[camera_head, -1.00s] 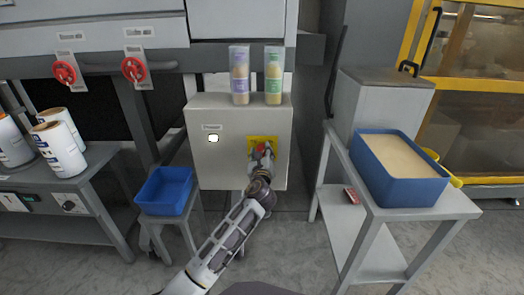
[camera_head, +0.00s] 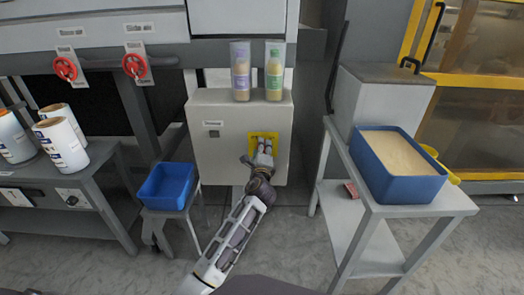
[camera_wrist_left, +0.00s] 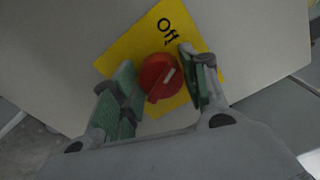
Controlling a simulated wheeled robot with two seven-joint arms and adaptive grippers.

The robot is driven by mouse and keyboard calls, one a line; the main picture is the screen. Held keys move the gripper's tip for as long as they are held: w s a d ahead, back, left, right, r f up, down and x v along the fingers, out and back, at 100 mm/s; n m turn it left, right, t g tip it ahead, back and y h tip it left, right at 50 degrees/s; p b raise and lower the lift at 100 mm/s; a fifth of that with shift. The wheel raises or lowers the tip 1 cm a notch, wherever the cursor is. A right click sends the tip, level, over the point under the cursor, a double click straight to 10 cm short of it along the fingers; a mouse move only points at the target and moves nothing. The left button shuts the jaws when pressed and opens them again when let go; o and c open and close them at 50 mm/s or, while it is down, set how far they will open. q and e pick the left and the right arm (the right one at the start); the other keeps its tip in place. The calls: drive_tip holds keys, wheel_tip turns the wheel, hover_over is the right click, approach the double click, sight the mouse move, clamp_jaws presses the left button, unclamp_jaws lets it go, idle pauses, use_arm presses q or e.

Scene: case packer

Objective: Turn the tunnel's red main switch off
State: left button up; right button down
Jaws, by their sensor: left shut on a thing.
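The red main switch (camera_wrist_left: 160,77) is a round red knob with a white mark, on a yellow plate (camera_wrist_left: 197,43) lettered "Off". In the wrist view the white mark points toward the lettering side. The yellow plate (camera_head: 275,136) is on the front of a pale grey cabinet (camera_head: 225,165). My left gripper (camera_head: 263,146) is at the plate and hides most of the knob in the head view. In the wrist view its green-padded fingers (camera_wrist_left: 163,88) are shut on the knob, one on each side. A small window (camera_head: 214,134) on the cabinet is dark. My right gripper is not in view.
Two bottles (camera_head: 241,72) (camera_head: 274,72) stand on the cabinet. A blue bin (camera_head: 166,187) sits on a stool to the left. A blue tray (camera_head: 412,190) rests on a table at the right. Two red handwheels (camera_head: 66,68) (camera_head: 135,66) are at the upper left.

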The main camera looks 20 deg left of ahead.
use_arm(q)
drive_tip(key=n, duration=0.4)
drive_tip(key=shift+f+b, duration=0.15)
drive_tip(key=shift+b, duration=0.25)
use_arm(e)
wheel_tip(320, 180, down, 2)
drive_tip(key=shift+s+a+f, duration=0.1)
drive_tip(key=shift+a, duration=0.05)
use_arm(q)
drive_tip(key=o, duration=1)
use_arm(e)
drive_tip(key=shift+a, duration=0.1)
